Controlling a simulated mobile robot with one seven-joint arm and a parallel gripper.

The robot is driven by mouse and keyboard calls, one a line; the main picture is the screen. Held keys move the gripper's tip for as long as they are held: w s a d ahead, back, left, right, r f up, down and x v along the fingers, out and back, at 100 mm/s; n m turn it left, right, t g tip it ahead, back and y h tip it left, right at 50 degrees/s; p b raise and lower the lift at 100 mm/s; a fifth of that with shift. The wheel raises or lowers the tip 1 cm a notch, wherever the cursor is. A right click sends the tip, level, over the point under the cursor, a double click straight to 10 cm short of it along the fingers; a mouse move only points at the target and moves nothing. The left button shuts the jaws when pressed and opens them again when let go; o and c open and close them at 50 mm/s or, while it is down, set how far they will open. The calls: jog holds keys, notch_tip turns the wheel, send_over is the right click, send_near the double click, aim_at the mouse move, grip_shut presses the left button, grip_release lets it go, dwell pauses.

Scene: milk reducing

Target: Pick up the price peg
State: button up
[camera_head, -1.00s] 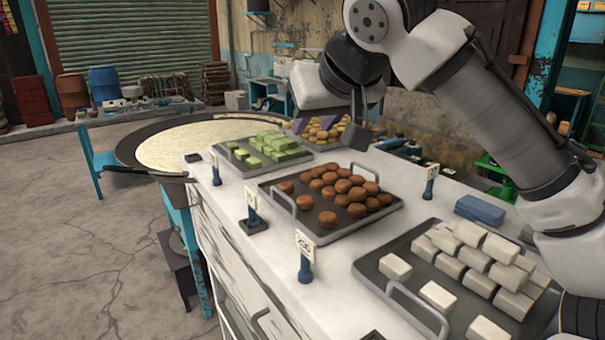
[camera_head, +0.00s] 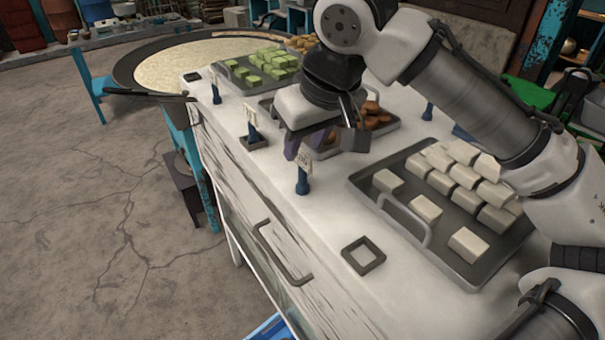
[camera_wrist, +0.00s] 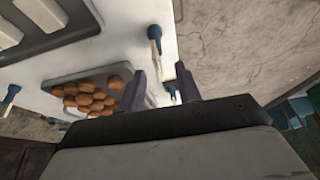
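Several blue price pegs with pale cards stand on the white counter. The nearest price peg (camera_head: 302,186) stands just below my gripper (camera_head: 305,147) in the head view, its card partly overlapping the purple fingers. Other pegs stand farther off: one by the dark square base (camera_head: 252,130), one at the far left (camera_head: 216,93), one behind (camera_head: 428,112). In the wrist view, my gripper (camera_wrist: 162,84) has its two fingers apart. One peg (camera_wrist: 171,91) shows in the gap between them, and another (camera_wrist: 155,36) lies beyond. Contact with a peg cannot be told.
A tray of white blocks (camera_head: 386,214) is at the right. A tray of brown round pieces (camera_head: 345,147) is behind my gripper, with a green-block tray (camera_head: 232,82) farther back. An empty square frame (camera_head: 363,256) lies on clear counter in front. The counter edge drops off at left.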

aim_at(303, 151)
jog(key=p+x, duration=0.1)
jog(key=x, duration=0.4)
jog(key=shift+d+p, duration=0.1)
jog(key=shift+p, duration=0.25)
jog(key=shift+r, duration=0.1)
jog(key=shift+c, duration=0.4)
grip_shut()
